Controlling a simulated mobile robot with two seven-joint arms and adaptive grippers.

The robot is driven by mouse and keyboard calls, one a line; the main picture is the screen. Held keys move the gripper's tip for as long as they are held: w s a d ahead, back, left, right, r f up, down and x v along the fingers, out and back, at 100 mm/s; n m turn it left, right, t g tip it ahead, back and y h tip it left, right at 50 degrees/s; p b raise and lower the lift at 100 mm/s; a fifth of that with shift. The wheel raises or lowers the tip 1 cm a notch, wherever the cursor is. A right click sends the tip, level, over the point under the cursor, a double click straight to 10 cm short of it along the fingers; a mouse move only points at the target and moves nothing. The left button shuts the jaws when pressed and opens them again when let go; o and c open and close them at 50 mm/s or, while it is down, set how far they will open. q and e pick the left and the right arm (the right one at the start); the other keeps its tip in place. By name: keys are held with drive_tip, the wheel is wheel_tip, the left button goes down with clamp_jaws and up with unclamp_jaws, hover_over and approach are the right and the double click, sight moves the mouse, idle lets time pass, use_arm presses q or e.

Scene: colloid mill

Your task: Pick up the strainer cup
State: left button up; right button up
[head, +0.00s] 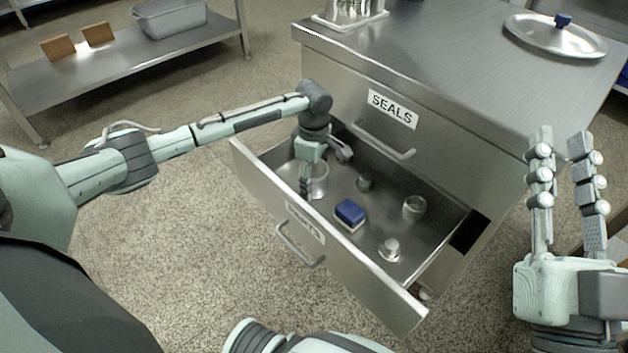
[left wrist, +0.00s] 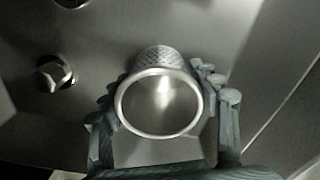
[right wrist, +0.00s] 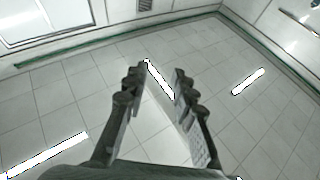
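The strainer cup (head: 319,184) is a round metal cup standing in the open drawer, near its left end. In the left wrist view the strainer cup (left wrist: 162,133) shows its bright round rim and a perforated wall. My left gripper (head: 322,168) reaches down into the drawer at the cup. In the left wrist view the left gripper (left wrist: 160,82) has its fingers spread, one on each side of the cup; whether they touch it I cannot tell. My right gripper (head: 562,145) is raised at the right, open and empty; the right wrist view shows its parted fingers (right wrist: 158,75).
The SEALS drawer (head: 372,120) above is shut. A lid (head: 560,40) lies on the countertop.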

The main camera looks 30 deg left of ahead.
use_arm(q)
drive_tip(key=c, duration=0.8)
